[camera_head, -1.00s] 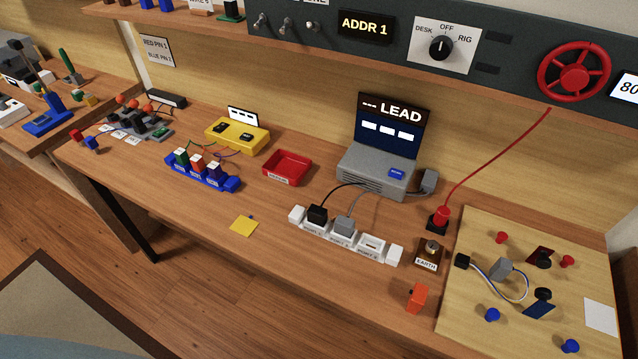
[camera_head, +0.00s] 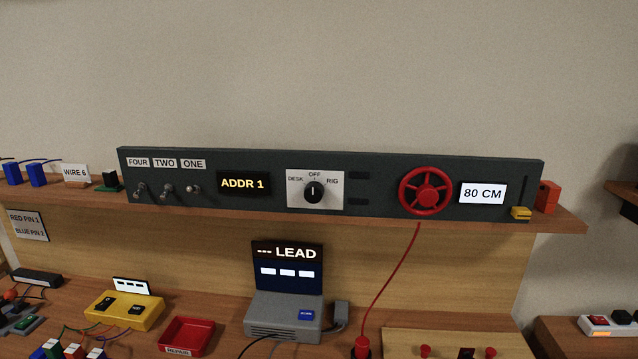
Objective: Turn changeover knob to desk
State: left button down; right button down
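The changeover knob (camera_head: 314,192) is a round black knob on a white plate (camera_head: 333,204) marked DESK, OFF and RIG. The plate is on the dark panel (camera_head: 380,166) above the bench. The knob's light pointer mark points up, towards OFF. DESK is printed at upper left of the knob and RIG at upper right. Neither of my grippers shows in the head view.
Toggle switches (camera_head: 168,191) and an ADDR 1 display (camera_head: 243,184) are left of the knob. A red handwheel (camera_head: 426,192) and an 80 CM display (camera_head: 483,194) are to its right. A shelf (camera_head: 300,212) runs under the panel. Below are a LEAD unit (camera_head: 285,312) and red tray (camera_head: 187,335).

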aim_at(314, 190)
jog(key=k, duration=0.5)
jog(key=u, duration=1.8)
jog(key=i, duration=1.15)
jog(key=z, duration=2.25)
